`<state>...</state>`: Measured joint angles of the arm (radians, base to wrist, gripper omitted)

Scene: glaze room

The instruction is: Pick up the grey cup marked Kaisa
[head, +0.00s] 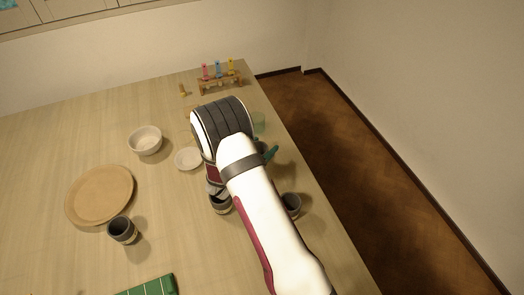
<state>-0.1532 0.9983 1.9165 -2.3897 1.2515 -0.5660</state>
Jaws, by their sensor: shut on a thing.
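Three dark grey cups show on the table. One grey cup (221,207) is at my gripper (216,193), which is shut on it; the arm hides much of both. I cannot tell whether this cup touches the table. A second grey cup (122,230) stands at the front edge of the round tray, at lower left. A third grey cup (293,203) is to the right of my arm, partly hidden by it. No name can be read on any cup, so I cannot tell which is marked Kaisa.
A round tan tray (100,194) lies at left. A white bowl (145,140) and a small white dish (188,158) stand behind. A rack with coloured tubes (220,80) is at the far end. A green item (152,287) lies in front. The table's right edge is near my arm.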

